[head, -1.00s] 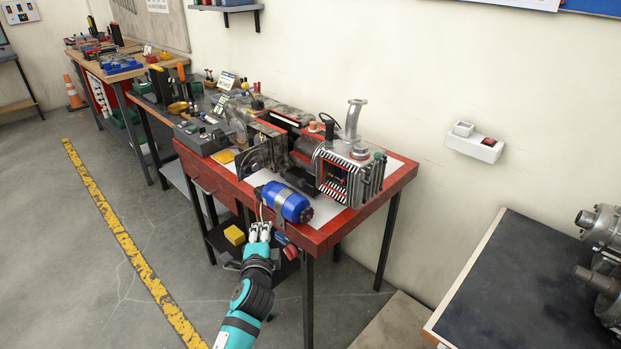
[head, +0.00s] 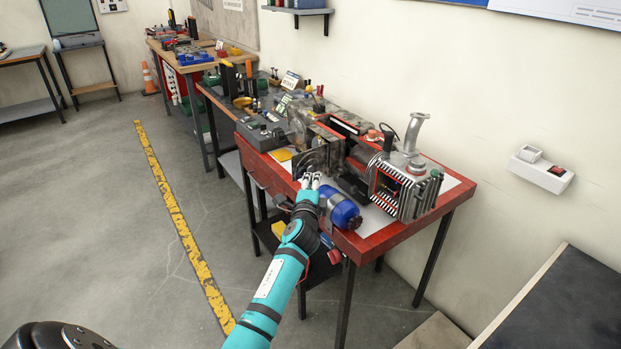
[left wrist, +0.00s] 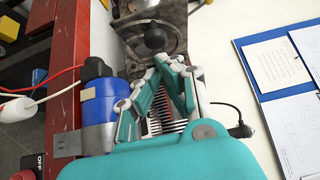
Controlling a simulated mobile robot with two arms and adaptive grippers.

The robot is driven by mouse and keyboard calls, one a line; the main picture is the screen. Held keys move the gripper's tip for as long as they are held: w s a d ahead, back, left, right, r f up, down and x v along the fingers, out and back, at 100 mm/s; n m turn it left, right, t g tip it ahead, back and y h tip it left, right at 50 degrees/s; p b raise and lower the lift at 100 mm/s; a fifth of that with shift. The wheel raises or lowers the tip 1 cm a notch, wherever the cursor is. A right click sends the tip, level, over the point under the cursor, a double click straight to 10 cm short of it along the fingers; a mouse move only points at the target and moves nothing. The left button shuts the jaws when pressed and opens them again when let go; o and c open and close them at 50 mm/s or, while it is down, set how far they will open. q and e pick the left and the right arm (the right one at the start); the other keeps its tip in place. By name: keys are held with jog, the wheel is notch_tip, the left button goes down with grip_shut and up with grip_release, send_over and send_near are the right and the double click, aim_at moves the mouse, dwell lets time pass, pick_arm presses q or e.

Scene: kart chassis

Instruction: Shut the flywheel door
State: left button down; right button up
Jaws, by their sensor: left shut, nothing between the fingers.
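The flywheel door seems to be the dark grey metal plate (head: 312,161) at the left front of the engine on the red bench. It appears to stand out from the housing, but its exact angle is hard to tell. In the left wrist view a worn grey metal part (left wrist: 180,22) with a black knob (left wrist: 155,37) lies just beyond the fingertips. My left gripper (head: 311,180) is shut and empty, close in front of the plate; whether it touches is unclear. Its fingers (left wrist: 173,66) also show in the left wrist view. My right gripper is not in view.
A blue cylinder (head: 341,210) lies at the bench's front edge, right beside my left gripper, with cables near it. The finned cylinder block (head: 398,187) stands to the right. A blue clipboard (left wrist: 255,72) with papers lies right of the gripper in the wrist view.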

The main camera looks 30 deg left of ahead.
pick_arm(q)
jog(key=shift+w+a, duration=0.15)
jog(key=shift+a, duration=0.35)
